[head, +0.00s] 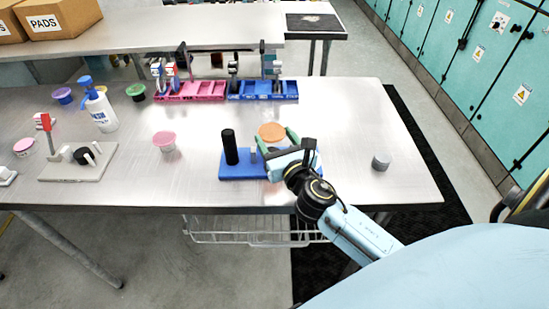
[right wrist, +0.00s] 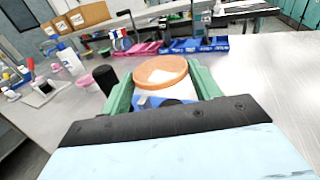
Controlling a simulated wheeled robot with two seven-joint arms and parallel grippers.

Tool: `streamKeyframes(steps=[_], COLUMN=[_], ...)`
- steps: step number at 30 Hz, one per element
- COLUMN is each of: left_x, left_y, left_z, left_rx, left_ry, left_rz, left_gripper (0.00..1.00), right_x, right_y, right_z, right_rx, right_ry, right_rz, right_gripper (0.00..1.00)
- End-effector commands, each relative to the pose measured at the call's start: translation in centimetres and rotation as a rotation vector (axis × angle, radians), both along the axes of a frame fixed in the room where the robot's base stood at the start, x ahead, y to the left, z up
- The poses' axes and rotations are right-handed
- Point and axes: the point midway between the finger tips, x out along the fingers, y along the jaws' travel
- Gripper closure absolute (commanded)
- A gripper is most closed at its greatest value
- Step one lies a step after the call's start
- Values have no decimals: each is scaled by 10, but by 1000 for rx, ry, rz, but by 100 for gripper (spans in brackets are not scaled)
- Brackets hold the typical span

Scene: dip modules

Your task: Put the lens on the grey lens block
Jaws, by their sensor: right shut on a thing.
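My right gripper (head: 275,143) is shut on an orange-topped round tub (head: 271,132), with its green fingers on either side of it. The tub also shows in the right wrist view (right wrist: 161,72), upright with a pale body. It is over or beside a blue block (head: 232,170) that bears a black upright cylinder (head: 230,146); contact with the block cannot be told. A grey block (head: 62,168) at the left bears a red-topped post, a black round part and pale pegs. A small grey cylinder (head: 381,161) stands alone at the right. No thing is plainly recognisable as a lens. My left gripper is not in view.
A pink-lidded tub (head: 164,141) stands left of the blue block. A white bottle (head: 100,109) and several lidded tubs stand further left. Pink (head: 196,91) and blue (head: 262,90) trays with upright items line the back. The table's right part is mostly clear.

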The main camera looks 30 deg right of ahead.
Motion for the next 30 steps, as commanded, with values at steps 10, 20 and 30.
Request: streamKeyframes(steps=[10, 20, 30], left_x=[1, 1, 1], left_y=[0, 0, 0], left_z=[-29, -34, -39], left_rx=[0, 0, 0], left_ry=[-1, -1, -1], left_rz=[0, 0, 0], left_gripper=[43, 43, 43], right_x=[0, 0, 0], right_y=[0, 0, 0], right_z=[-48, -62, -67], right_rx=[2, -1, -1], right_ry=[1, -2, -1], right_rz=[-2, 1, 0], right_gripper=[59, 59, 31])
